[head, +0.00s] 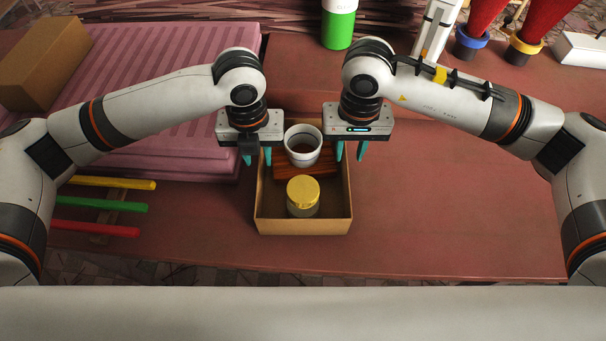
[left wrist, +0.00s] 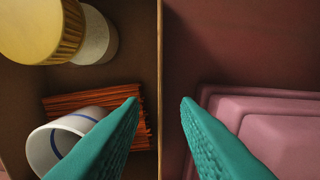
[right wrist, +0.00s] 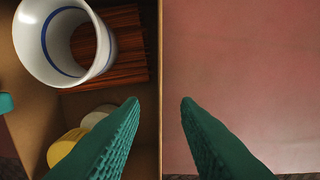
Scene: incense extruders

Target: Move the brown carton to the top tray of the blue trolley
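An open brown carton (head: 304,227) stands on the red table. It holds a white cup (head: 303,146), a gold-lidded jar (head: 303,192) and a bundle of reddish-brown sticks (head: 327,163). My left gripper (head: 258,157) is open at the carton's left wall, one finger on each side; the wall's rim (left wrist: 160,60) runs between the fingers in the left wrist view. My right gripper (head: 350,152) is open at the right wall, and that rim (right wrist: 160,60) also lies between its fingers. Neither gripper visibly pinches the wall. The blue trolley is not in view.
Pink ridged slabs (head: 165,75) lie left of the carton, with a closed brown box (head: 45,60) on top. Yellow, green and red sticks (head: 100,207) lie at the front left. A green-and-white container (head: 338,25) stands behind.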

